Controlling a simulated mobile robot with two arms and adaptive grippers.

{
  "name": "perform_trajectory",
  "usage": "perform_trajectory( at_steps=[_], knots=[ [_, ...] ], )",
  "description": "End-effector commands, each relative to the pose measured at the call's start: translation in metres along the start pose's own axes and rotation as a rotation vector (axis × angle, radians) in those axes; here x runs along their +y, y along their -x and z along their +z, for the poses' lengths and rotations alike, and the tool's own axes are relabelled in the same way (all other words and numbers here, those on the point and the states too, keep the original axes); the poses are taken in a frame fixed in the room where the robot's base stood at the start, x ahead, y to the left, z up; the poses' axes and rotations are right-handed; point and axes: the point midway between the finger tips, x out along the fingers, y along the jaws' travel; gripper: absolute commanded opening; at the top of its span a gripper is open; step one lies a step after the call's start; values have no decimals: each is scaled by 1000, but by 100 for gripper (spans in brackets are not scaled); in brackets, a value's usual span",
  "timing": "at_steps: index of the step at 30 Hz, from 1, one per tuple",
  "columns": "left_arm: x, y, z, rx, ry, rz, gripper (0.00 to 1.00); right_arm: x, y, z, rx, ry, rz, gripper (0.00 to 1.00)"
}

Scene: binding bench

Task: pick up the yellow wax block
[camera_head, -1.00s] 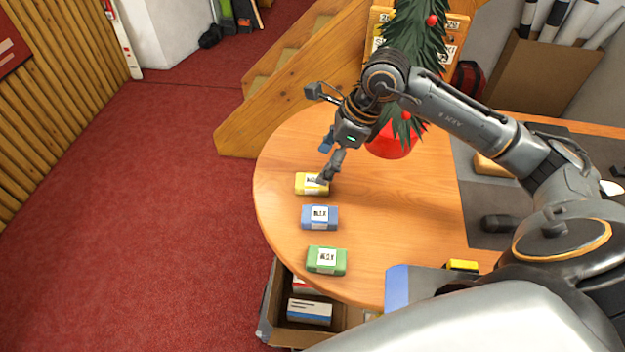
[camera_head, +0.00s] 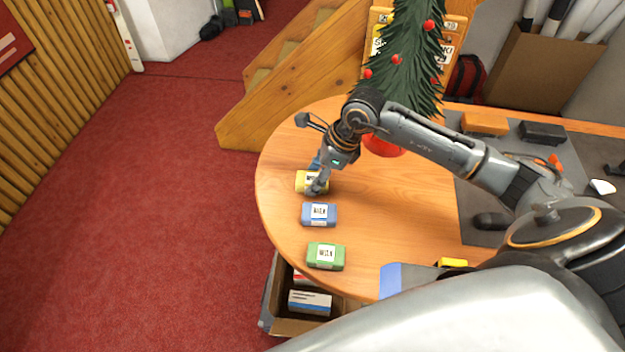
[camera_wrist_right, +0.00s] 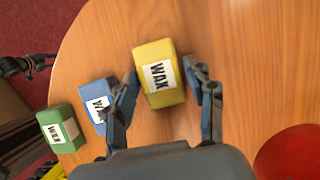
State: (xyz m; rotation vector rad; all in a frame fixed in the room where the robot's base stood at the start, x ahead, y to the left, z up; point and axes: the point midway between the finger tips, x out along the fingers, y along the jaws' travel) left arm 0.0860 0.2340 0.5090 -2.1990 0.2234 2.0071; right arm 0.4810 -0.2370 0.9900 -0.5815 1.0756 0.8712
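The yellow wax block (camera_head: 303,181) lies on the round end of the wooden table, behind the blue and green ones. In the right wrist view the yellow block (camera_wrist_right: 155,55) lies with its near part between the two fingers of my right gripper (camera_wrist_right: 168,88). The fingers are apart, one on each side of the block; I cannot tell whether they touch it. In the head view my right gripper (camera_head: 315,183) hangs over the yellow block and hides part of it.
A blue wax block (camera_head: 319,215) and a green wax block (camera_head: 326,256) stand in a row towards me. The blue one is close beside a finger. A small Christmas tree (camera_head: 405,60) in a red pot (camera_head: 384,147) stands behind my arm. An open box (camera_head: 290,325) is below the table edge.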

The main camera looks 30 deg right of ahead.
Motion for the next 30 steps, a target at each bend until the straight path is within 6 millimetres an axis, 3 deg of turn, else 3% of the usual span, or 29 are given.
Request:
perform_trajectory(
  at_steps=[1,5,19,23,30],
  knots=[
    [0,0,0,0,1,0,40,0,0,0,0,0,0,37],
    [0,0,0,0,1,0,40,0,0,0,0,0,0,11],
    [0,-11,1,1,3,-1,40,-2,10,4,-3,3,-5,10],
    [0,-28,2,1,3,-1,40,-1,29,12,-5,6,-9,10],
    [0,-48,3,2,2,-1,40,48,89,19,-3,8,-9,10]
  ],
)
